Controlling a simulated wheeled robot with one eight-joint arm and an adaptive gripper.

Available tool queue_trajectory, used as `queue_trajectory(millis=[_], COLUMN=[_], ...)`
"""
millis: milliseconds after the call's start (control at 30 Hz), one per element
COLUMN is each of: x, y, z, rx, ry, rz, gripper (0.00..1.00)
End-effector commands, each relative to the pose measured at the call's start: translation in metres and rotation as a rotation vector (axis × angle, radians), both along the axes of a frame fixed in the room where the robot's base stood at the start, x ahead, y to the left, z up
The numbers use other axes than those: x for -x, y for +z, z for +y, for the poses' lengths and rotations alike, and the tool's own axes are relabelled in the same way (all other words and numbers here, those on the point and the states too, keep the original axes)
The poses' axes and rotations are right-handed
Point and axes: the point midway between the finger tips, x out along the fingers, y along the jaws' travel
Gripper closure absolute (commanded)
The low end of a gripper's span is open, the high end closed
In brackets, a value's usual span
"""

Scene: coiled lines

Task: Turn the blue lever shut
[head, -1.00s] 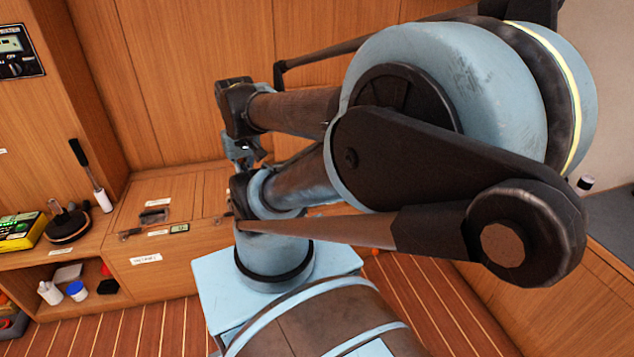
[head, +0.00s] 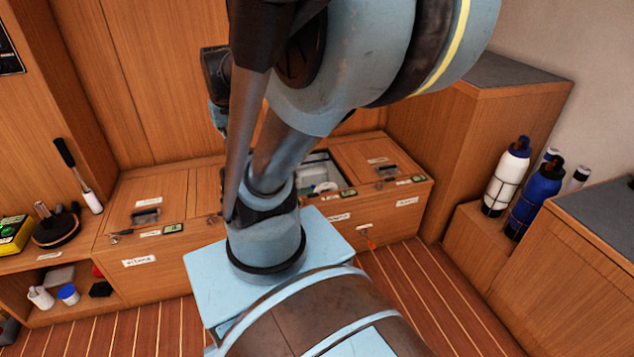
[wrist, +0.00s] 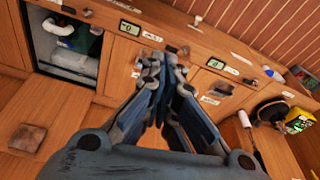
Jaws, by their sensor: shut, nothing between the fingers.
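I cannot make out the blue lever for certain in either view. An open locker compartment (wrist: 62,50) shows at the upper left of the wrist view, with a white bent pipe (wrist: 68,28) and a dark blue-green shape inside. The same opening shows in the head view (head: 322,175), partly behind my arm. My gripper (wrist: 155,62) is shut and empty in the wrist view, its fingertips in front of the panelled locker, right of the opening. In the head view my arm hides most of the gripper.
Wooden locker lids carry latches and small displays (head: 172,228). At left are a long-handled brush (head: 78,175) and a yellow box (head: 15,232). At right stand white (head: 507,178) and blue (head: 535,196) bottles. Striped floor (head: 440,290) is clear at the right front.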

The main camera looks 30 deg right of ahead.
Motion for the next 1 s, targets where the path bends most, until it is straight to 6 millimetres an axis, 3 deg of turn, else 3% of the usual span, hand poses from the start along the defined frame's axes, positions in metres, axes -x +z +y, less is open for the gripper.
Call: queue_trajectory(millis=[200,467,767,1000], x=[-0.054,-0.118,-0.193,-0.249], y=[0.018,0.025,0.016,-0.006], z=[-0.021,-0.052,-0.099,-0.143], rx=[0.003,0.007,0.012,0.017], ry=[-0.071,-0.153,-0.248,-0.323], rz=[-0.008,-0.019,-0.031,-0.041], gripper=[1.0,1.0,1.0,1.0])
